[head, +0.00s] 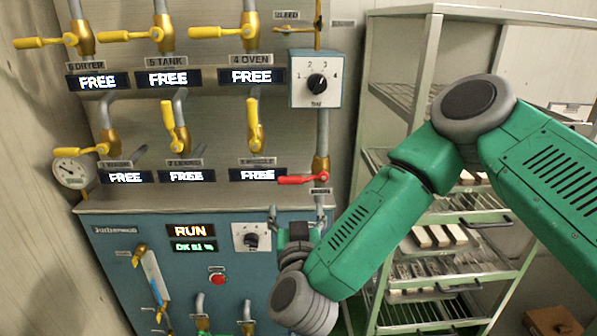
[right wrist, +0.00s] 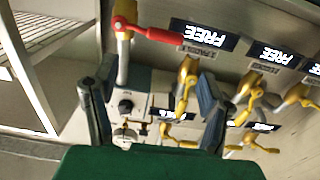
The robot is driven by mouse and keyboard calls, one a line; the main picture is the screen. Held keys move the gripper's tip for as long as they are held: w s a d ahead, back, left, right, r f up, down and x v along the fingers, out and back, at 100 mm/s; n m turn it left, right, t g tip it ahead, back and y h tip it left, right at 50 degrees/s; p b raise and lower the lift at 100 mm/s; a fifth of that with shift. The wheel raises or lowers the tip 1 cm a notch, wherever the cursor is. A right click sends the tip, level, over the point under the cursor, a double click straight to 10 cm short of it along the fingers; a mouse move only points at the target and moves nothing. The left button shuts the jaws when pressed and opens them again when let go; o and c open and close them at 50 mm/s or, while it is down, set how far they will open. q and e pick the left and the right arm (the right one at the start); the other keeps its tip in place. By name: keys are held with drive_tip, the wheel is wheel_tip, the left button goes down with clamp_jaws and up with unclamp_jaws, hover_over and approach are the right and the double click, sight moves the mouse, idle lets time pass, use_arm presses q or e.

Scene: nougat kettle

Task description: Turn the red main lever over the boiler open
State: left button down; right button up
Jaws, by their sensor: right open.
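The red main lever (head: 303,179) lies level in the head view, reaching left from a brass valve (head: 321,168) on a vertical pipe, above the blue boiler cabinet (head: 120,235). My right gripper (head: 296,213) is open and empty just below the lever, fingers pointing up, in front of the cabinet's top edge. In the right wrist view the red lever (right wrist: 150,28) shows beyond the fingertips, reaching right from its valve. The open right gripper (right wrist: 156,75) has nothing between its fingers, and I see no contact with the lever. My left gripper is in no view.
Several yellow-handled valves (head: 255,125) with FREE displays (head: 252,76) line the panel to the left. A selector box (head: 315,79) sits above the red lever. A rack with trays (head: 440,240) stands at the right behind my right arm. A gauge (head: 72,172) is at the far left.

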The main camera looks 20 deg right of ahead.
sight(285, 182)
drive_tip(key=x, duration=0.3)
drive_tip(key=a+x, duration=0.1)
drive_tip(key=x, duration=0.3)
drive_tip(key=a+p+x, duration=0.1)
drive_tip(key=x, duration=0.3)
drive_tip(key=shift+w+d, duration=0.1)
drive_tip(key=shift+w, duration=0.35)
drive_tip(key=shift+w+d+f, duration=0.1)
drive_tip(key=shift+w+d, duration=0.25)
drive_tip(key=shift+d, duration=0.2)
drive_tip(key=shift+w+d+f, duration=0.1)
drive_tip(key=shift+w+d, duration=0.25)
drive_tip(key=shift+d, duration=0.6)
drive_tip(key=shift+a, duration=0.8)
drive_tip(key=c, duration=1.5)
drive_tip(key=shift+a+r, duration=0.1)
clamp_jaws()
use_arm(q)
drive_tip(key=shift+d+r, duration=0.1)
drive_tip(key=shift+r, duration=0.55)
